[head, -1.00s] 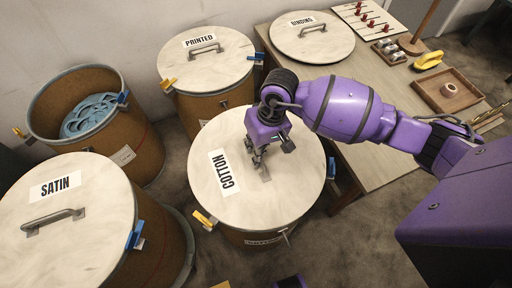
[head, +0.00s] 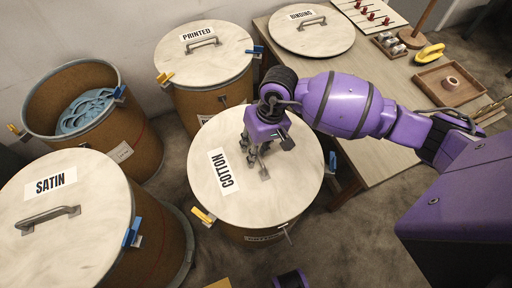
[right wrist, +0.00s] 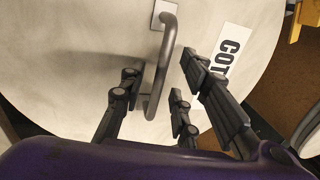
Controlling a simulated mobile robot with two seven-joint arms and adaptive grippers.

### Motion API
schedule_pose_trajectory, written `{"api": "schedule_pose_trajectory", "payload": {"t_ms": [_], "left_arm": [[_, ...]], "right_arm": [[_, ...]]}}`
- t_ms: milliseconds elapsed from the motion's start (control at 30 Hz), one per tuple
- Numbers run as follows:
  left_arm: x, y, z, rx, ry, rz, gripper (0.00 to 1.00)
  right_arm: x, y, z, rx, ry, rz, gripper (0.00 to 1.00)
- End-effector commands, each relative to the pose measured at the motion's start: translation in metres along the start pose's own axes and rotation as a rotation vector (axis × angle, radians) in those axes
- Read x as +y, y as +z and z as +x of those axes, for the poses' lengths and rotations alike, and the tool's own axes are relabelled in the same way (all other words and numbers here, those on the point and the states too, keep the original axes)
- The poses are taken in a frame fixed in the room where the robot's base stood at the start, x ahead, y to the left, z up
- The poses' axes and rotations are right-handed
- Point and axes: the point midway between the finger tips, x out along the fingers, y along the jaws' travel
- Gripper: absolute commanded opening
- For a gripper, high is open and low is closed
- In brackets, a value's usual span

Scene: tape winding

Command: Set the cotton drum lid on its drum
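The cotton drum lid (head: 225,200), a pale marbled disc labelled COTTON, lies over the top of the cotton drum (head: 245,235). It looks roughly level; I cannot tell whether it is fully seated. My right gripper (head: 260,155) is over the lid's middle, pointing down. In the right wrist view, my right gripper (right wrist: 158,98) is open, with its fingers on either side of the lid's bar handle (right wrist: 160,70) and visible gaps to it. The lid (right wrist: 70,60) fills much of that view.
An orange clamp (head: 203,216) and a blue clamp (head: 331,163) stand at the cotton drum's rim. The satin lid (head: 75,235), printed lid (head: 210,65) and an open drum (head: 125,125) with blue material surround it. The wooden table (head: 375,135) on the right bears the binding lid (head: 320,42).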

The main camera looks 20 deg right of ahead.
Motion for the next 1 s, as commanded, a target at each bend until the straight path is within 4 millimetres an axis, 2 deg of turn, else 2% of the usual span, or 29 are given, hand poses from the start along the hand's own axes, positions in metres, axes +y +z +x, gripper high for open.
{"api": "schedule_pose_trajectory", "payload": {"t_ms": [167, 500, 600, 800, 1000], "left_arm": [[0.0, -0.002, 0.0, 0.003, 0.001, 0.001, 0.59], [0.0, -0.002, 0.0, 0.004, 0.001, 0.003, 0.59], [0.0, -0.002, 0.0, 0.004, 0.001, 0.003, 0.59], [0.0, -0.002, 0.0, 0.004, 0.001, 0.004, 0.59], [-0.001, -0.002, 0.0, 0.005, 0.001, 0.004, 0.59]], "right_arm": [[0.0, -0.002, -0.017, 0.005, 0.0, -0.002, 0.3], [0.0, -0.002, -0.088, 0.007, 0.001, -0.003, 0.3], [0.0, -0.001, -0.104, 0.006, 0.001, -0.002, 0.3], [0.0, -0.001, -0.12, 0.004, -0.001, -0.001, 0.3], [-0.001, -0.001, -0.121, 0.003, -0.002, -0.001, 0.3]]}}
